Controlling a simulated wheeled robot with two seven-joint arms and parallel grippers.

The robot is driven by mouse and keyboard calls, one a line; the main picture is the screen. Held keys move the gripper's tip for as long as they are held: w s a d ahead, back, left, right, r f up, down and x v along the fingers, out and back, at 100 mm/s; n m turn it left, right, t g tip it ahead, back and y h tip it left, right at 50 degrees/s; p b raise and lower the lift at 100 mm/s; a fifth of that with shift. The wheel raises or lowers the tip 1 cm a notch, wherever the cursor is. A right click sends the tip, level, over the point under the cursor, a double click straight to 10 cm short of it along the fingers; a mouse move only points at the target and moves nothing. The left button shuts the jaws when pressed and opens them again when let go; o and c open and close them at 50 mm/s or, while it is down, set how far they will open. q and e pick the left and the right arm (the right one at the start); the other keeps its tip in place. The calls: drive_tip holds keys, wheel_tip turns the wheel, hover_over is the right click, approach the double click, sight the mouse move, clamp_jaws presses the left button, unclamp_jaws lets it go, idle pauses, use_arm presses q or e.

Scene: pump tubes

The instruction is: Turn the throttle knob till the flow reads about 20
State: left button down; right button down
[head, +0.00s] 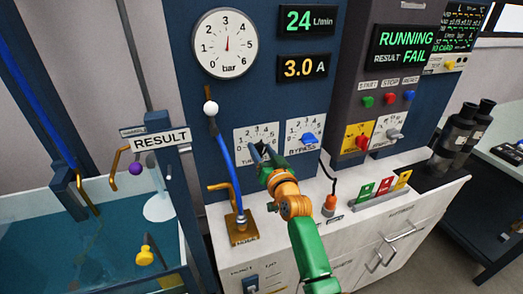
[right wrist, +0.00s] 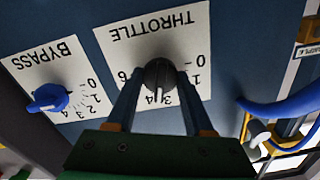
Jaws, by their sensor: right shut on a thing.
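The black throttle knob (right wrist: 158,75) shows upside down in the right wrist view, on its white THROTTLE dial plate (right wrist: 192,40). The plate also shows in the head view (head: 243,136), where my gripper mostly hides the knob. My right gripper (head: 262,152) is shut on the knob, with one finger on each side of it. The knob's exact pointer setting is hard to read. The flow display (head: 306,19) reads 24 L/min in green. My left gripper is not in view.
The blue BYPASS knob (head: 309,138) sits just right of the throttle. A pressure gauge (head: 226,44) and a 3.0 A display (head: 304,67) are above. A blue hose (head: 225,155) runs left of the gripper. The screen (head: 405,43) reads RUNNING, RESULT FAIL.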

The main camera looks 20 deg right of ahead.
drive_tip(key=shift+n, duration=0.6)
drive_tip(key=shift+c, duration=1.4)
unclamp_jaws()
drive_tip(key=s, duration=0.7)
drive_tip(key=shift+d, duration=0.15)
